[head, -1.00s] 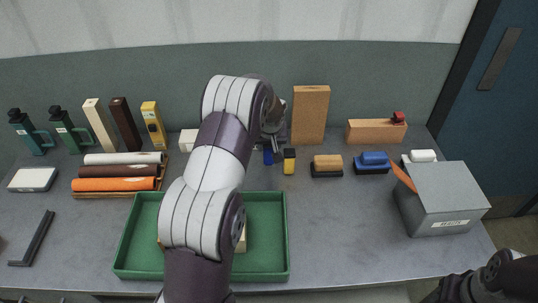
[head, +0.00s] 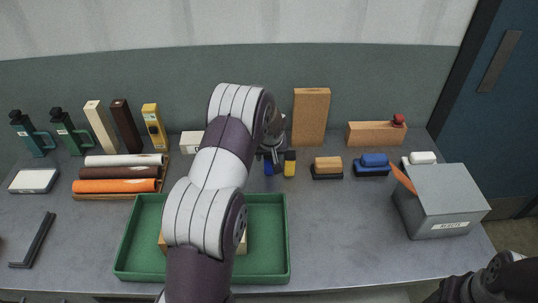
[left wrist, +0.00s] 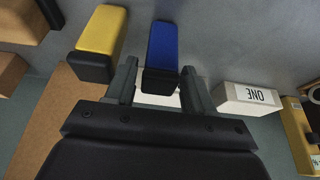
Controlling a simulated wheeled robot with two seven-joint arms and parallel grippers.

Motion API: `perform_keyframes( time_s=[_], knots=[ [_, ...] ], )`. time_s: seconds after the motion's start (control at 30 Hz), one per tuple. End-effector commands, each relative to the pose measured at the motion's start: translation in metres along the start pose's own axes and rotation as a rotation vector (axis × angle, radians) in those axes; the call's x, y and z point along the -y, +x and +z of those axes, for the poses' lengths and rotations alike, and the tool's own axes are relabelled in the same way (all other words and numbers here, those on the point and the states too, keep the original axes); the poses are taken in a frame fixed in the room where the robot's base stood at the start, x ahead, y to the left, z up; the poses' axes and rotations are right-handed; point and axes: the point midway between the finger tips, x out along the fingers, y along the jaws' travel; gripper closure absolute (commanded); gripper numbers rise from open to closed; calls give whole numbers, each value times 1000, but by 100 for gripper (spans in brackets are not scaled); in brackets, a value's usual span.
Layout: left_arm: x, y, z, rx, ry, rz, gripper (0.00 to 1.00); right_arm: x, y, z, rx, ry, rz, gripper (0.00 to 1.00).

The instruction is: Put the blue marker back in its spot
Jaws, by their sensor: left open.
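The blue marker (left wrist: 163,42), a blue block with a black end, stands on the grey bench. In the left wrist view its black end is between and just beyond my left gripper's (left wrist: 160,74) two spread fingertips. The gripper is open and I see no grip on the marker. In the head view the gripper (head: 271,154) hangs right over the marker (head: 269,169), hiding its upper part. A yellow marker with a black end (left wrist: 102,32) stands close beside it (head: 290,168). My right gripper is out of view; only part of that arm shows at lower right.
A tall wooden block (head: 311,118) stands behind the markers, and a white box marked ONE (left wrist: 247,97) is nearby. Erasers (head: 327,165) and a grey box (head: 440,205) are to the right. A green tray (head: 270,276) is in front. Bare bench lies between tray and grey box.

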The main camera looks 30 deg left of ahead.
Motion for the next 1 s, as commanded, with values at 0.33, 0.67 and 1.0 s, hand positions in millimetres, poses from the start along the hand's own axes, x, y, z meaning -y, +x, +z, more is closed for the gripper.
perform_keyframes(
  time_s=[0.33, 0.67, 1.0],
  knots=[
    [-1, -73, -1, -5, 1, 1, 47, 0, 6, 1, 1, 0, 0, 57],
    [-7, -124, 22, 25, 50, 16, 47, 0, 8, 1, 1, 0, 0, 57],
    [-5, -198, 239, 241, 509, 143, 47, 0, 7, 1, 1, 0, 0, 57]
  ],
)
